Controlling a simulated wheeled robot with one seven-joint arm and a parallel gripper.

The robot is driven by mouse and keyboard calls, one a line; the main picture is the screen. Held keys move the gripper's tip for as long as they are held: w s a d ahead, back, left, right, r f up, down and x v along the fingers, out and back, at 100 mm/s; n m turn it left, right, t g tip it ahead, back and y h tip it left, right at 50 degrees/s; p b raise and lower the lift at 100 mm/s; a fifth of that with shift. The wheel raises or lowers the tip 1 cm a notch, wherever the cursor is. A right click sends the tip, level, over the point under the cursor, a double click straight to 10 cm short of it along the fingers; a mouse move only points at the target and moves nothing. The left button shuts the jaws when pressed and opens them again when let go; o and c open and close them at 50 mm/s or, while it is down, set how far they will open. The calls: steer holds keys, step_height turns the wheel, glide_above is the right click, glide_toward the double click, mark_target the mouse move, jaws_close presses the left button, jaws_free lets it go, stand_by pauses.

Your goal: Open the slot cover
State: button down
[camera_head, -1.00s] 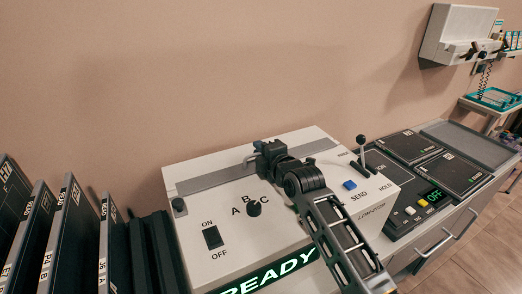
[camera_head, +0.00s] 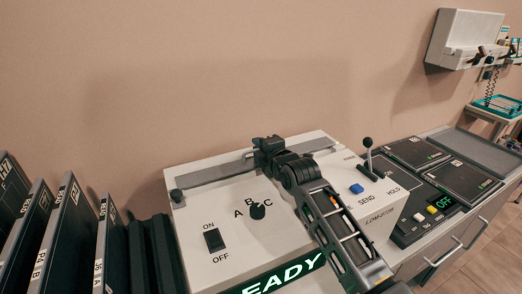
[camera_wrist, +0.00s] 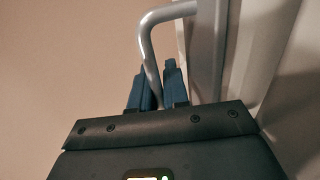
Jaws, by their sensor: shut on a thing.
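The slot cover (camera_head: 205,178) is a long grey strip along the back of the white console's top. In the wrist view, a bent silver handle bar (camera_wrist: 150,45) comes down between my blue fingers, beside a long grey piece (camera_wrist: 207,55). My gripper (camera_head: 266,150) is over the middle of the strip, and its fingers also show in the wrist view (camera_wrist: 158,88). They are shut on the handle bar. My gripper and arm hide the middle of the cover, and I cannot tell whether it is raised.
The white console (camera_head: 190,225) carries an ON/OFF switch (camera_head: 214,240), a black A/B/C knob (camera_head: 257,210), a blue SEND button (camera_head: 356,188) and a black-balled lever (camera_head: 367,143). Dark upright cases (camera_head: 70,235) stand at the left. Dark panels (camera_head: 414,152) lie at the right. A wall stands behind.

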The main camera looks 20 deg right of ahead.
steer(key=c, duration=1.5)
jaws_free()
steer(key=b+v, duration=0.1)
steer(key=v, duration=0.6)
steer(key=shift+s+r, duration=0.1)
steer(key=shift+s, duration=0.3)
steer(key=shift+d, duration=0.1)
